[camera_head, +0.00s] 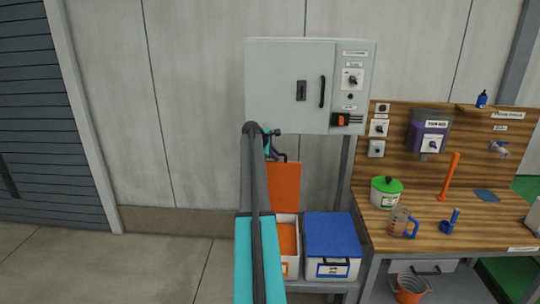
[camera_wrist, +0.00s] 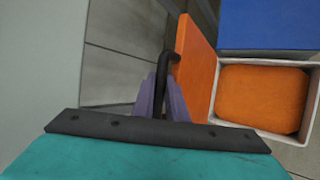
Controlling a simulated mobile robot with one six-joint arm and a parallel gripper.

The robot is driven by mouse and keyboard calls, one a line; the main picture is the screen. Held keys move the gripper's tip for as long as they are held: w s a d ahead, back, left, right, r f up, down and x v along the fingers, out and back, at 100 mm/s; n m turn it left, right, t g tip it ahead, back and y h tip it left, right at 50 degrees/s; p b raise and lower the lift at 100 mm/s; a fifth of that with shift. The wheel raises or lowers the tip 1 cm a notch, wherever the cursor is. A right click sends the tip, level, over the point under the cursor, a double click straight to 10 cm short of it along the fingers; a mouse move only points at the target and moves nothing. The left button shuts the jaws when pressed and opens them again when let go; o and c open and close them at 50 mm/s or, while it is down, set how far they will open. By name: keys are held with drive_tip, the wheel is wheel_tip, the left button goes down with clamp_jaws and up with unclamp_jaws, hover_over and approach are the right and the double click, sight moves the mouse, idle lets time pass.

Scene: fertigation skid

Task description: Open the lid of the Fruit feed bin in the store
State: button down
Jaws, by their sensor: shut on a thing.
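The bin with the orange lid (camera_head: 286,185) stands below the grey cabinet. Its lid is raised and stands steeply, and it also shows in the wrist view (camera_wrist: 196,66). The white box (camera_head: 294,264) is open, with orange contents showing inside; its open rim shows in the wrist view (camera_wrist: 262,62). My arm hides its left part, and its label is too covered to read. My gripper (camera_wrist: 162,88) has purple fingers shut on a black handle (camera_wrist: 174,57) at the lid's edge. In the head view my gripper (camera_head: 277,154) is at the lid's top, partly hidden.
A blue-lidded bin (camera_head: 332,236) stands closed beside the open one. The grey cabinet (camera_head: 290,85) hangs just above my gripper. A wooden workbench (camera_head: 440,222) with a green-lidded pot (camera_head: 386,192) and jug (camera_head: 402,222) is to the right. The floor at left is clear.

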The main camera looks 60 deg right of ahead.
drive_tip(key=shift+s+d, duration=0.1)
drive_tip(key=shift+s, duration=0.35)
drive_tip(key=c, duration=1.8)
unclamp_jaws()
drive_tip(key=shift+o, duration=0.2)
drive_tip(key=shift+r, duration=0.1)
drive_tip(key=shift+w, duration=0.15)
drive_tip(key=shift+a, duration=0.2)
drive_tip(key=shift+w+a, duration=0.1)
drive_tip(key=b+v, duration=0.5)
drive_tip(key=v, duration=0.8)
drive_tip(key=shift+r, duration=0.45)
